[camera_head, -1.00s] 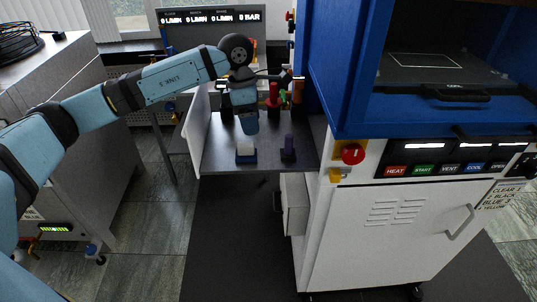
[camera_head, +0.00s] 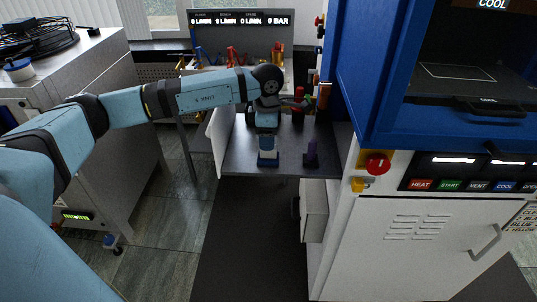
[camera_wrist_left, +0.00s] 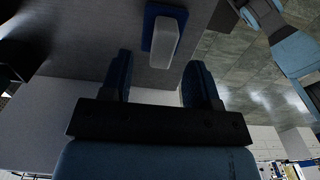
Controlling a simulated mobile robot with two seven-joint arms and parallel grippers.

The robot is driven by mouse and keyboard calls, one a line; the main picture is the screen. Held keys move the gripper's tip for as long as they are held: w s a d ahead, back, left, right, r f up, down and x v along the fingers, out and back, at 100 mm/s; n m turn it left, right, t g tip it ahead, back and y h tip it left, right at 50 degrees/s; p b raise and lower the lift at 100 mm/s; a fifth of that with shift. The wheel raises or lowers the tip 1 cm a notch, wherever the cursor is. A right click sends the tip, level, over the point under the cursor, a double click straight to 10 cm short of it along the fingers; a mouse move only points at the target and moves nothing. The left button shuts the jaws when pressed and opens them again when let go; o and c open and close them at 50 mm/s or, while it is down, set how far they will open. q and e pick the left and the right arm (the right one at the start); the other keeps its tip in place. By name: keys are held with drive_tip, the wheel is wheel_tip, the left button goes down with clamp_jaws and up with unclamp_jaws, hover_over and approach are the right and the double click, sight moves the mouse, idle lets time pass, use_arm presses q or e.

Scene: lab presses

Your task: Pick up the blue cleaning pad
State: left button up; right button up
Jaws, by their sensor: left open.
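The blue cleaning pad (camera_head: 268,163) has a whitish block-shaped handle on top. It sits near the front edge of the dark shelf (camera_head: 238,165). In the left wrist view the pad (camera_wrist_left: 149,25) is at the top centre, its pale handle just beyond the finger ends. My right gripper is not in view.
A purple-topped tool (camera_head: 311,154) stands right of the pad. Red and other dark-based tools (camera_head: 298,108) stand behind it. A white side panel (camera_head: 215,142) bounds the shelf's left; the blue press (camera_head: 368,80) rises at the right.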

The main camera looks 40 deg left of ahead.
use_arm(q)
drive_tip(key=f, duration=0.4)
drive_tip(key=shift+d+f, duration=0.1)
drive_tip(key=shift+d, duration=0.1)
drive_tip(key=c, duration=1)
drive_tip(key=shift+r, duration=0.2)
wheel_tip(320, 180, up, 20)
drive_tip(key=shift+f, duration=0.15)
